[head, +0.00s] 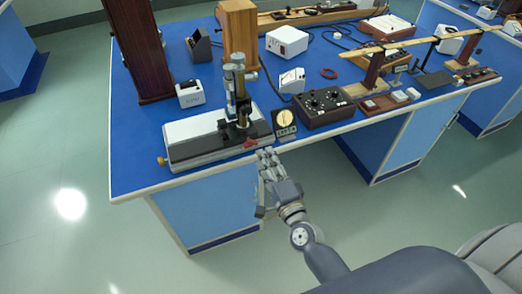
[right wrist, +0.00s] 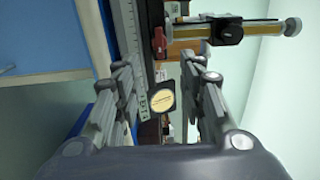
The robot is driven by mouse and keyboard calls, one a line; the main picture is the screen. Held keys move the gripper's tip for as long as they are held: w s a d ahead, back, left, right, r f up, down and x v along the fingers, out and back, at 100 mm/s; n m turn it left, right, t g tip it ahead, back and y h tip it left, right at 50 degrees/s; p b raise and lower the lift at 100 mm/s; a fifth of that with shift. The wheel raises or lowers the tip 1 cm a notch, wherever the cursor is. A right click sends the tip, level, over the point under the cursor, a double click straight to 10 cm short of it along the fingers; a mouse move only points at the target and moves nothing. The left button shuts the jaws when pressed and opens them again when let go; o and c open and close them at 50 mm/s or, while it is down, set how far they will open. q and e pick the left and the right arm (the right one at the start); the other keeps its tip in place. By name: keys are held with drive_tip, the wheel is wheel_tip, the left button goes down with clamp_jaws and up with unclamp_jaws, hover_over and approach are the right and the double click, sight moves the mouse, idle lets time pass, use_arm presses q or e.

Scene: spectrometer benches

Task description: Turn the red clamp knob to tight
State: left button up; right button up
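The red clamp knob (head: 250,143) is on the front side of the travelling microscope (head: 215,132), near the base's right end. In the right wrist view the red knob (right wrist: 158,43) lies ahead, beside the scaled rail, in line with the gap between the fingers. My right gripper (head: 268,156) is at the bench's front edge, just below and right of the knob, and apart from it. In the right wrist view its fingers (right wrist: 163,78) are spread with nothing between them. My left gripper is not in view.
A card with a round cream dial (head: 285,120) stands right of the microscope. A dark box with knobs (head: 326,106) is further right. A tall dark wooden post (head: 137,50) and a white box (head: 189,94) are behind. Blue bench top (head: 135,172) is bare at front left.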

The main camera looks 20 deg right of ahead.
drive_tip(key=s, duration=0.5)
drive_tip(key=shift+s+d, duration=0.1)
drive_tip(key=shift+s, duration=0.25)
drive_tip(key=s+f+n+g, duration=0.3)
drive_tip(key=s+f+n, duration=0.1)
drive_tip(key=f, duration=0.7)
drive_tip(key=s+f+n+g+y, duration=0.1)
drive_tip(key=s+f+n+g, duration=0.25)
drive_tip(key=f, duration=0.75)
drive_tip(key=s+f+n+g, duration=0.3)
drive_tip(key=s+f+n, duration=0.15)
drive_tip(key=f, duration=0.65)
drive_tip(key=s+d+f+n+g, duration=0.1)
drive_tip(key=s+f+n+g, duration=0.1)
drive_tip(key=s+f, duration=0.3)
drive_tip(key=s+d+f+n+g+h, duration=0.1)
drive_tip(key=s+f+n+g, duration=0.2)
drive_tip(key=s, duration=0.9)
drive_tip(key=s+d+f+n+g, duration=0.2)
drive_tip(key=s+f+n, duration=0.1)
drive_tip(key=s+f, duration=0.4)
drive_tip(key=shift+s+f+h, duration=0.3)
drive_tip(key=shift+s, duration=0.85)
drive_tip(key=shift+a+g, duration=0.1)
drive_tip(key=shift+g, duration=0.15)
